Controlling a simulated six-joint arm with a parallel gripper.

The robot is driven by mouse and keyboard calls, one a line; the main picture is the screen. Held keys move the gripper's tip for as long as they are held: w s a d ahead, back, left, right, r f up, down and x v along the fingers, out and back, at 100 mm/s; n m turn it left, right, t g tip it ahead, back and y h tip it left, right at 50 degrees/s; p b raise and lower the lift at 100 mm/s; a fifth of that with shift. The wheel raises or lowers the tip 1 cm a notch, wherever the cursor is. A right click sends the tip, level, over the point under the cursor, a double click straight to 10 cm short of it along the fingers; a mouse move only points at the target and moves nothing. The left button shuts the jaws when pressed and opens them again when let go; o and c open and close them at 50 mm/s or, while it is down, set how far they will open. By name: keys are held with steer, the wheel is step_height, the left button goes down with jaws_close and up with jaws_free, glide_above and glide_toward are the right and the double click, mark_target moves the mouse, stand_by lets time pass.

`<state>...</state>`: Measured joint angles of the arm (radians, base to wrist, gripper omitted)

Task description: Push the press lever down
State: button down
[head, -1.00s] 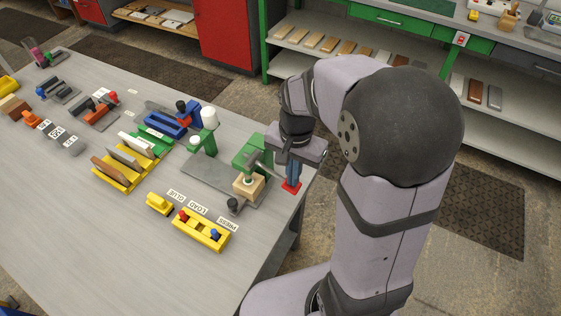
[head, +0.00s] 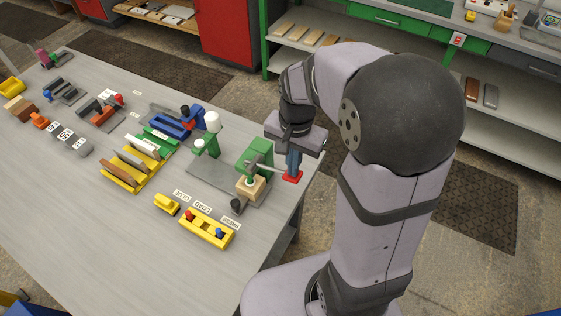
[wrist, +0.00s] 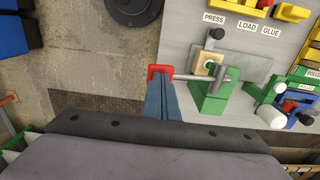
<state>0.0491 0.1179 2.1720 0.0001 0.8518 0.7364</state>
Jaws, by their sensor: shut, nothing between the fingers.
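The green press (head: 254,154) stands on a grey base plate near the table's right edge. It also shows in the wrist view (wrist: 211,98). Its grey lever rod (wrist: 198,77) sticks out sideways past the table's edge to a red end piece (head: 292,176). The red piece (wrist: 160,68) frames my fingertips in the wrist view. My gripper (head: 293,168) points down with its blue fingers together and empty, right over the red piece. I cannot tell whether they touch it. A light wooden block (head: 251,186) sits under the press.
A black knob (head: 236,204) stands at the front of the press plate. A yellow holder (head: 207,229) with red and blue knobs is in front. A white-topped post (head: 212,121) and yellow and green racks (head: 134,171) stand left.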

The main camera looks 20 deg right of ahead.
steer(key=shift+r+p, duration=1.25)
steer(key=shift+r, duration=0.35)
steer(key=shift+s+a+f+n, duration=0.1)
steer(key=shift+s+a+n, duration=0.05)
steer(key=shift+s+n, duration=0.3)
steer(key=s+a+f+n, duration=0.1)
steer(key=s+f+n, duration=0.1)
steer(key=s+n, duration=0.65)
step_height(320, 180, down, 24)
steer(key=b, duration=2.3)
steer(key=shift+s+a, duration=0.15)
steer(key=shift+s, duration=0.15)
steer(key=shift+r, duration=0.15)
